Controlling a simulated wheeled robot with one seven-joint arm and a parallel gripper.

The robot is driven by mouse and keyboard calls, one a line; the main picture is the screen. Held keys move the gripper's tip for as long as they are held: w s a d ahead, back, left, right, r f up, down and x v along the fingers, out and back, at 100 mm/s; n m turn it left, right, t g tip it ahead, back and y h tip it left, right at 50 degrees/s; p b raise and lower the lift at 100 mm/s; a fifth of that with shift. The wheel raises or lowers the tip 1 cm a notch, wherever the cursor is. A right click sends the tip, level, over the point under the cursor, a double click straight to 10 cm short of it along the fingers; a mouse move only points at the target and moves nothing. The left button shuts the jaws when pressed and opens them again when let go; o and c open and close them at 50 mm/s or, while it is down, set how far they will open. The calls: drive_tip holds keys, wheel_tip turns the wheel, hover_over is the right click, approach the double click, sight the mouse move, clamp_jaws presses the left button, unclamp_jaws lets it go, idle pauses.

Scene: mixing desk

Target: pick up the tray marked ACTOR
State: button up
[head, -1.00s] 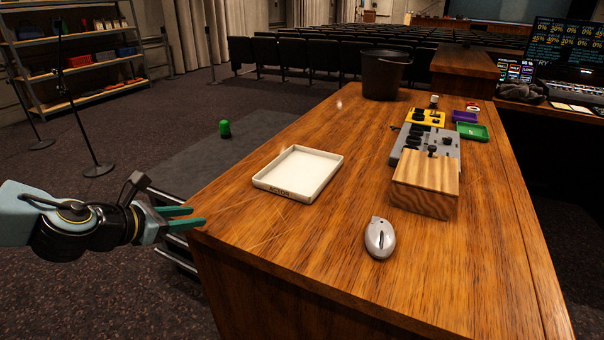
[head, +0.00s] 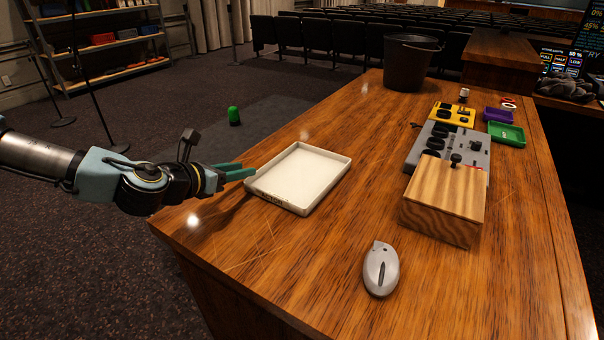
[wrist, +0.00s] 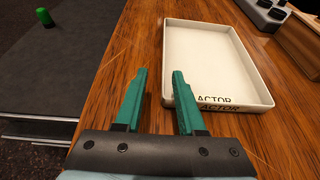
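The white tray (head: 300,176) lies flat on the wooden desk, left of the middle in the head view. In the wrist view the tray (wrist: 210,60) is empty and shows the word ACTOR on its near wall and inside. My gripper (head: 248,171) has green fingers and is at the tray's left side, near its near-left corner. In the wrist view my gripper (wrist: 158,75) is open, with a gap between the fingers and nothing held. The right finger is close to the tray's left wall; whether it touches I cannot tell. The left finger is outside the tray.
A grey mouse (head: 380,268) lies near the front. A wooden block (head: 443,200), a grey control box (head: 450,152), a yellow box (head: 452,115), a purple tray (head: 498,115) and a green tray (head: 506,133) stand at right. A dark bucket (head: 408,65) is at the back.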

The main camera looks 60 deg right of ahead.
sight(263, 167)
drive_tip(key=x, duration=0.1)
drive_tip(key=p+x, duration=0.1)
drive_tip(key=x, duration=0.3)
drive_tip(key=shift+s+d+p, duration=0.15)
drive_tip(key=shift+s+p, duration=0.15)
drive_tip(key=shift+s, duration=0.1)
drive_tip(key=shift+d+f, duration=0.3)
drive_tip(key=shift+d, duration=0.05)
clamp_jaws()
idle(0.9)
